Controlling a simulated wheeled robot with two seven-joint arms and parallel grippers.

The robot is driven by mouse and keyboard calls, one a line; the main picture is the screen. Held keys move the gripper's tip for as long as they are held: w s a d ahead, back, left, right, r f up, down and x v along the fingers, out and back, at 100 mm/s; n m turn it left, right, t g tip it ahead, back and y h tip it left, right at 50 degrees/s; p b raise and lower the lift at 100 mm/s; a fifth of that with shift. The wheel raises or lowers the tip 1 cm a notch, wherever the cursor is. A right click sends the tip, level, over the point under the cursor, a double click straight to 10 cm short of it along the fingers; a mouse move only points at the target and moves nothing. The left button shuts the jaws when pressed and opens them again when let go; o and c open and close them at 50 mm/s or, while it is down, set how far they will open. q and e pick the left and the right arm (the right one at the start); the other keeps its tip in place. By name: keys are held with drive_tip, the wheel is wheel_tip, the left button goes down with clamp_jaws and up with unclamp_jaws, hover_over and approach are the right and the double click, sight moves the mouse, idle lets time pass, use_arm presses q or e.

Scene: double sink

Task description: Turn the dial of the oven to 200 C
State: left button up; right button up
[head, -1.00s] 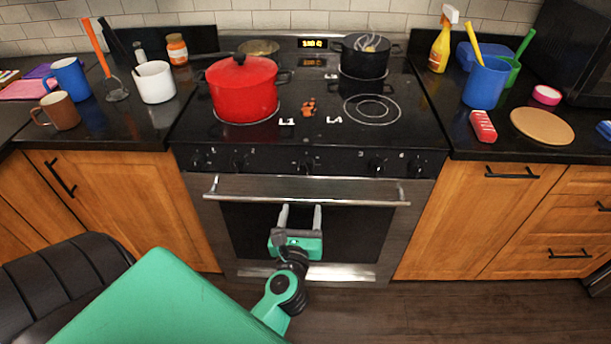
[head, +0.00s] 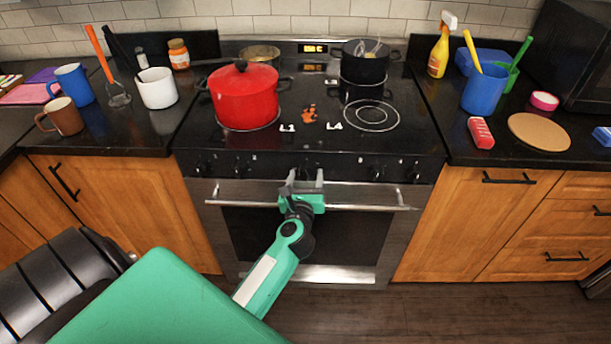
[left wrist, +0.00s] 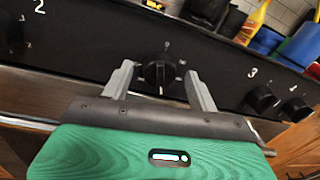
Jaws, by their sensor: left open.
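The oven (head: 340,238) has a black front panel with a row of dark knobs above a steel door handle (head: 365,207). My left gripper (head: 305,175) is raised in front of the panel's middle. In the left wrist view the gripper (left wrist: 160,80) is open, with its two fingers on either side of the black oven dial (left wrist: 158,75). The dial stands between the fingers, with gaps on both sides; I cannot tell how deep the fingers reach. In the head view the gripper hides this dial. The dial's markings are too small to read. My right gripper is not in view.
Other knobs, such as one marked 3 (left wrist: 262,99), sit beside the dial. The oven handle runs just below the panel. A red pot (head: 245,97) and a black pot (head: 366,64) stand on the stovetop. The floor before the oven is clear.

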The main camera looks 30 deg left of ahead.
use_arm(q)
drive_tip(key=shift+w+a, duration=0.15)
drive_tip(key=shift+w, duration=0.1)
drive_tip(key=c, duration=1)
